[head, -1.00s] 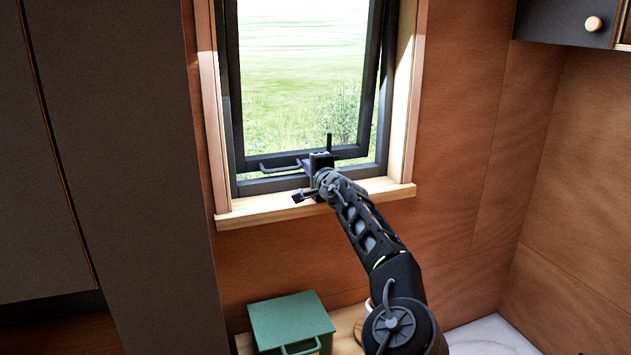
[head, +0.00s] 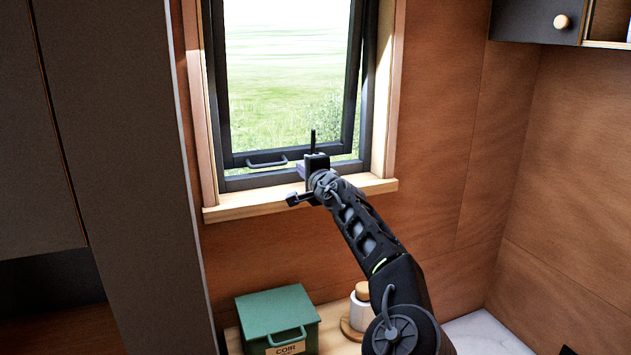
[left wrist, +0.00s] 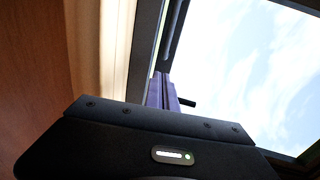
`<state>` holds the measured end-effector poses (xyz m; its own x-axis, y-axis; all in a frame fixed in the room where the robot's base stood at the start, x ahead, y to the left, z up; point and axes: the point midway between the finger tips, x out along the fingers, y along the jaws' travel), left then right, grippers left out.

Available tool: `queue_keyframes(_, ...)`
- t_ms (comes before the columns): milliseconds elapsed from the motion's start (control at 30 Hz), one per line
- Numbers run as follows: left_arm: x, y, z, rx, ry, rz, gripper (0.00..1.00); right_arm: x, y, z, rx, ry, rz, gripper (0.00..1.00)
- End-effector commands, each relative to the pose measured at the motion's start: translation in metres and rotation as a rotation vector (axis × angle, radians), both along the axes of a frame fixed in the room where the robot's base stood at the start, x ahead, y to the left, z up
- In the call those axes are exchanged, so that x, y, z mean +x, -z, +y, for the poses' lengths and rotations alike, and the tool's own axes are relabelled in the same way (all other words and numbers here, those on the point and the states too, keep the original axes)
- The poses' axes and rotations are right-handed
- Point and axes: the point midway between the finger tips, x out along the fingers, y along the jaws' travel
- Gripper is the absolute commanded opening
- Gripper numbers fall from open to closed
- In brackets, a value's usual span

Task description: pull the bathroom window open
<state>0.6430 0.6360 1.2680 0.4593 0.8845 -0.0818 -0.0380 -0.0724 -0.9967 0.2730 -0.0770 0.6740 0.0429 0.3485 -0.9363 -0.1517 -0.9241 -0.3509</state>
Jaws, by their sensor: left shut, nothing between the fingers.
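The bathroom window has a dark sash (head: 232,161) inside a dark outer frame (head: 235,183). A thin bright strip shows between the sash's lower right edge and the frame, so the sash stands slightly away from it. A dark bar handle (head: 267,163) sits on the sash's bottom rail. My left gripper (head: 301,171) is shut and empty, just right of the handle, over the sill; I see no grip on the handle. In the left wrist view, its purple fingers (left wrist: 163,91) are together in front of the window frame. My right gripper is not in view.
A wooden sill (head: 245,207) runs under the window. Below are a green box (head: 262,312) and a white jar (head: 360,310) with a wooden lid. A tall dark cabinet (head: 120,150) stands left; a dark wall cabinet (head: 530,20) hangs upper right.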

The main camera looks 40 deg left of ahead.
Motion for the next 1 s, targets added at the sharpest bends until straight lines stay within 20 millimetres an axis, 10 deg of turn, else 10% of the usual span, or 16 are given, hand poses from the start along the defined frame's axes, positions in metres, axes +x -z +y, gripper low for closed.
queue_keyframes(400,-0.031,-0.010,-0.060,-0.001,0.000,0.000,0.00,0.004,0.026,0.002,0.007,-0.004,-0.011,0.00)
queue_keyframes(1000,-0.034,-0.009,-0.064,-0.007,-0.002,0.002,0.00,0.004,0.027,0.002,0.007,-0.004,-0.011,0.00)
